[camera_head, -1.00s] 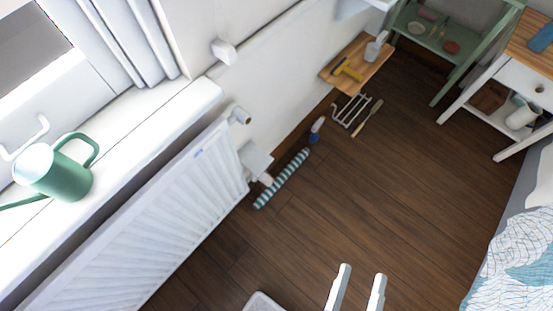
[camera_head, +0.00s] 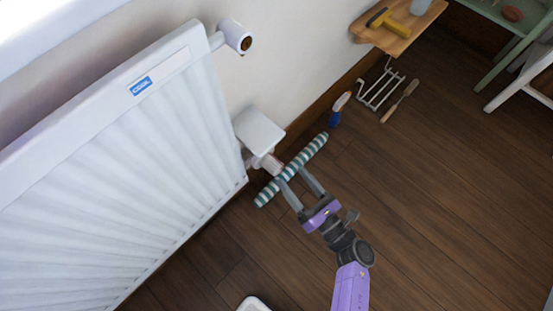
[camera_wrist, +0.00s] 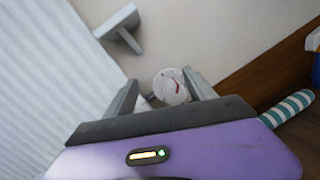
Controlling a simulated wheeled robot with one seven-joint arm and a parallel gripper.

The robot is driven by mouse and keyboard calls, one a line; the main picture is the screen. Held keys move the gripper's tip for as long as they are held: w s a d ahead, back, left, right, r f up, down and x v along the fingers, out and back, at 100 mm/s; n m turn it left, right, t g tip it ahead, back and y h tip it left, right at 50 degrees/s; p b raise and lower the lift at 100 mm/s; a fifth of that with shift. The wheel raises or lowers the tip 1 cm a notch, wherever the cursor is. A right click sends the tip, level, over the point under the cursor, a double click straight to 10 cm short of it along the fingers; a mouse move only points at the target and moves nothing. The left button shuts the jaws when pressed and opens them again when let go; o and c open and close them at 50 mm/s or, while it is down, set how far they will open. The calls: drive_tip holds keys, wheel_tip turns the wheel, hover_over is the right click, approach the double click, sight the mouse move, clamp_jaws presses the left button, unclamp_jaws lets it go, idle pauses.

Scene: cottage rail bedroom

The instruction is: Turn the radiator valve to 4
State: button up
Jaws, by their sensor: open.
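The white radiator (camera_head: 110,170) fills the left of the head view. Its valve (camera_head: 268,163) sits low at its right end, partly under a white plate. In the wrist view the valve's round white dial (camera_wrist: 172,88) faces me and shows a red mark; its numbers are too small to read. My gripper (camera_head: 291,175) is open and points at the valve. In the wrist view the gripper (camera_wrist: 161,83) has a finger on either side of the dial, which looks slightly beyond the fingertips. I cannot tell whether they touch it.
A white plate (camera_head: 259,130) juts out just above the valve. A white fitting (camera_head: 235,37) is at the radiator's top corner. A striped roll (camera_head: 310,150) lies by the wall, with a blue-handled brush (camera_head: 338,108) beyond.

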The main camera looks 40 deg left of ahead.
sight(280, 172)
drive_tip(key=f+n+g+b, duration=0.1)
drive_tip(key=f, duration=0.1)
drive_tip(key=a+f+n+g+b, duration=0.1)
drive_tip(key=f+n, duration=0.1)
drive_tip(key=w+f+n+g+b, duration=0.1)
drive_tip(key=f, duration=0.1)
drive_tip(key=shift+a+n, duration=0.15)
drive_tip(key=shift+n, duration=0.25)
drive_tip(key=shift+w+a+b, duration=0.15)
drive_tip(key=shift+a+b, duration=0.4)
drive_tip(key=shift+a, duration=1.35)
drive_tip(key=shift+w+a+b, duration=0.15)
drive_tip(key=shift+a+b, duration=0.4)
drive_tip(key=shift+a, duration=1.3)
drive_tip(key=c, duration=1.4)
